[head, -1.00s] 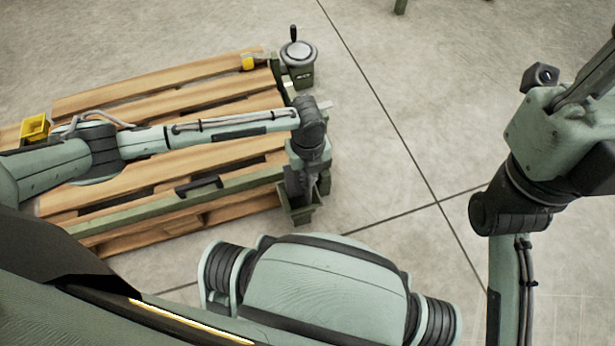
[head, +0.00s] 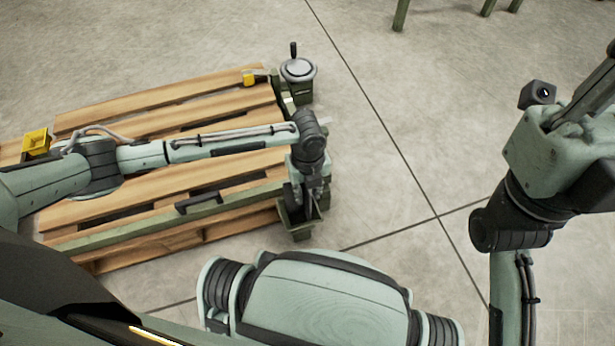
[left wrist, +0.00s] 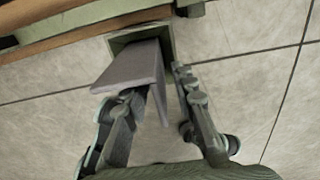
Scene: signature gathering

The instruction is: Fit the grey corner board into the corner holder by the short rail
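The grey corner board (left wrist: 128,70) is an L-shaped piece in the left wrist view. Its far end lies within the mouth of the square green corner holder (left wrist: 168,33); how deep it sits I cannot tell. In the head view the holder (head: 299,226) is at the pallet's near right corner, and the board is mostly hidden by my arm. My left gripper (left wrist: 152,82) is at the board, one finger against or behind it. The other finger stands apart on the right with a visible gap, so the gripper looks open. My right gripper is out of view.
A wooden pallet (head: 160,111) lies under my left arm. A green rail (head: 140,223) with a black handle (head: 198,201) runs along its near side. A green post with a round grey top (head: 298,70) stands at the far right corner. A yellow bin (head: 36,142) is at left.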

